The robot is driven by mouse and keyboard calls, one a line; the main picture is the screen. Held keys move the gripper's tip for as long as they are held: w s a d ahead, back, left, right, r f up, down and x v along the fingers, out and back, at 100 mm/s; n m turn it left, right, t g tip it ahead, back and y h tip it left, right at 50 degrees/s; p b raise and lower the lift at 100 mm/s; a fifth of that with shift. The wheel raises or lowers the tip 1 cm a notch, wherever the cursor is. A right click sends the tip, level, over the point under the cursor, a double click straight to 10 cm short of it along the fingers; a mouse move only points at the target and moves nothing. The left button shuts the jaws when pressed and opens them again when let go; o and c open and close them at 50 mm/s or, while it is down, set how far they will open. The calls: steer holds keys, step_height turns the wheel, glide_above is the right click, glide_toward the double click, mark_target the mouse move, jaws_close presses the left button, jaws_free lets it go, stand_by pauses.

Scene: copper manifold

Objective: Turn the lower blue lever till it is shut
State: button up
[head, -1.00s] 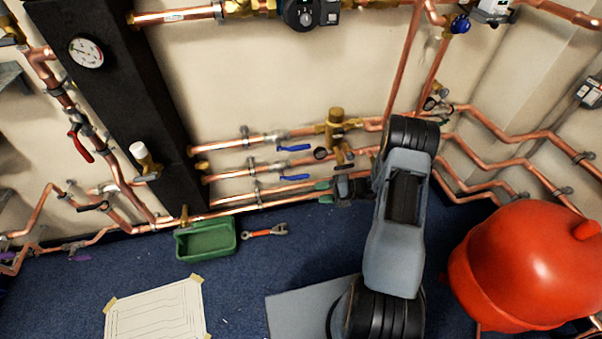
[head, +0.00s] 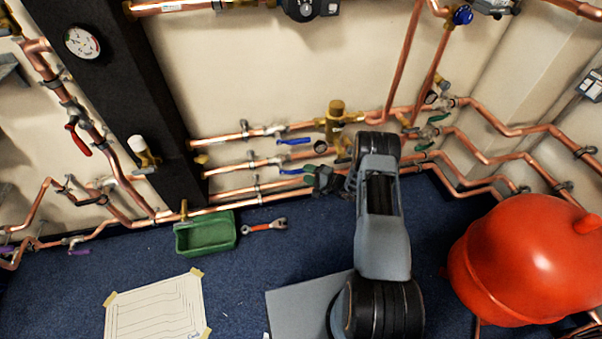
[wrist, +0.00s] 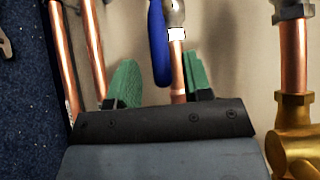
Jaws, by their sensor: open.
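The lower blue lever (head: 291,171) sits on the middle copper pipe in the head view, lying roughly along it. The upper blue lever (head: 294,141) is on the pipe above. My gripper (head: 309,173) is just right of the lower lever's free end. In the wrist view, my gripper (wrist: 160,82) is open, its two green fingers apart. The lower blue lever (wrist: 158,45) reaches down between them, with the pipe behind it. I cannot tell whether either finger touches the lever.
Two lower pipes (wrist: 94,50) run close beside one finger. A brass valve (wrist: 294,140) stands on the other side. A green tray (head: 206,234) and a wrench (head: 264,226) lie on the floor. A red tank (head: 530,260) stands at the right.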

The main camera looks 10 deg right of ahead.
mark_target(301, 171)
steer(key=shift+b+x, duration=0.3)
steer(key=shift+x, duration=1.5)
steer(key=shift+c, duration=0.3)
jaws_close()
